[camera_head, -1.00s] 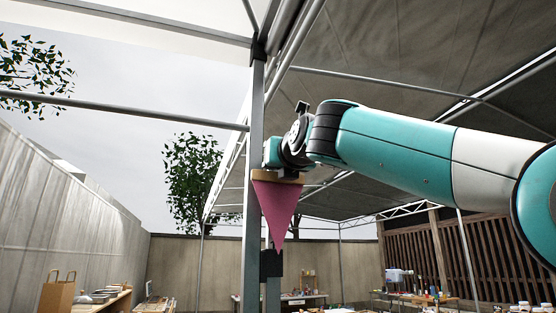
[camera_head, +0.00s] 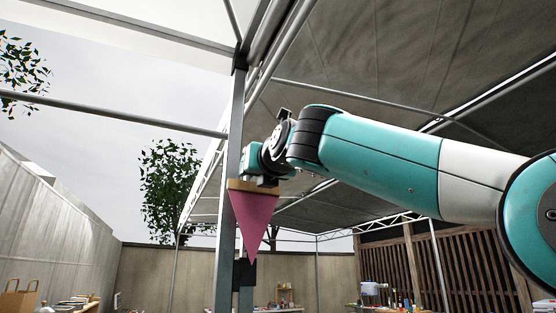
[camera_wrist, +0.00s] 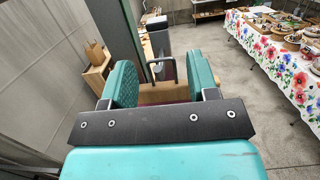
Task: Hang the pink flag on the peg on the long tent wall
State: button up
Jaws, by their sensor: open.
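The pink flag (camera_head: 254,220) is a triangle hanging point down from a wooden bar (camera_head: 254,187), in front of the tent's grey post (camera_head: 234,130). My gripper (camera_head: 262,179) is at the top of the bar. In the wrist view, my two teal fingers (camera_wrist: 162,76) are apart, with the wooden bar (camera_wrist: 164,94) between them. A thin metal loop (camera_wrist: 161,66) stands just beyond the bar. I cannot make out the peg, nor tell whether the flag hangs on it.
Grey tent tubes (camera_head: 110,116) cross the upper view close to my arm. A table with a flowered cloth (camera_wrist: 275,60) and food stands at right in the wrist view. A paper bag (camera_wrist: 95,53) sits on a wooden table at left. Bare floor lies between.

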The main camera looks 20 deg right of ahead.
jog(key=s+f+b, duration=0.2)
jog(key=s+b, duration=0.3)
jog(key=s, duration=1)
jog(key=shift+s+f+b, duration=0.2)
jog(key=shift+b, duration=0.2)
jog(key=w+a+f+n+g+y, duration=0.2)
jog(key=w+a+f+n+y, duration=0.3)
jog(key=f+n, duration=0.55)
jog(key=a+f+n+g, duration=0.3)
jog(key=f+n+g, duration=0.4)
jog(key=f+n, duration=1.2)
jog(key=s+d+f+n+g, duration=0.1)
jog(key=s+f+n+g, duration=0.4)
jog(key=s+f, duration=0.4)
jog(key=s+d+f+n+g, duration=0.2)
jog(key=s+f+n+g, duration=0.3)
jog(key=f, duration=1.2)
jog(key=s+n, duration=0.3)
jog(key=s, duration=0.2)
jog(key=shift+d+f+g+h, duration=0.3)
jog(key=shift+f+h, duration=0.05)
jog(key=shift+h, duration=0.05)
jog(key=shift+s+f+n, duration=0.1)
jog(key=shift+s+n, duration=0.15)
jog(key=shift+c, duration=1.3)
jog(key=c, duration=0.4)
